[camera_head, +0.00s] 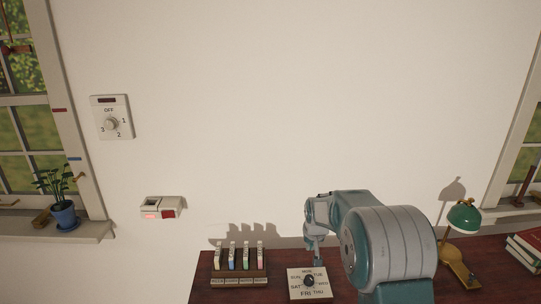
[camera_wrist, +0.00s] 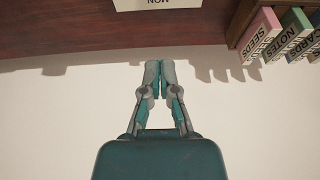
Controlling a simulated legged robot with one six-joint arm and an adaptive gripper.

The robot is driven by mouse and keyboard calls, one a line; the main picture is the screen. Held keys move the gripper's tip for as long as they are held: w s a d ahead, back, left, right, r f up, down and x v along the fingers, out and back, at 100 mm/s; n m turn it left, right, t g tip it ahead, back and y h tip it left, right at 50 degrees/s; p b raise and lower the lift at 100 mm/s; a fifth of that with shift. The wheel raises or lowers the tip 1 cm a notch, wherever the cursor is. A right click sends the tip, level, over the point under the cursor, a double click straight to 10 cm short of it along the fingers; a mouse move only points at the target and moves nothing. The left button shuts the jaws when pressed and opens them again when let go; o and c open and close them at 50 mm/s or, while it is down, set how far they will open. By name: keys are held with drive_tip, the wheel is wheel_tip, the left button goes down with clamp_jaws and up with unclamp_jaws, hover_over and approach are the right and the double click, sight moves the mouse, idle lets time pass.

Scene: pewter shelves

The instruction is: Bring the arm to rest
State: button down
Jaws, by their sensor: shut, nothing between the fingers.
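My gripper (camera_wrist: 152,68) is shut and empty in the wrist view, its fingertips together in front of the bare wall near the edge of the dark red desk top. In the head view my arm is bent above the desk, with the gripper (camera_head: 317,258) pointing down close to the white day-dial card (camera_head: 296,292). The arm hides part of the desk behind it. Whether the gripper touches the card or its dark knob (camera_head: 309,281) cannot be told from the head view. The wrist view shows only the card's "MON" edge (camera_wrist: 158,4).
A rack (camera_head: 239,281) with several labelled boxes stands left of the card. A green lamp (camera_head: 463,217) and books (camera_head: 526,250) are at the right. A rotary dial (camera_head: 112,121) and a switch box (camera_head: 161,208) are on the wall. A potted plant (camera_head: 64,214) stands on the left sill.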

drive_tip(key=s+r, duration=1.7)
drive_tip(key=s, duration=0.1)
drive_tip(key=s+r+t, duration=0.1)
drive_tip(key=s, duration=2)
drive_tip(key=shift+r+t, duration=0.25)
drive_tip(key=shift+t, duration=0.05)
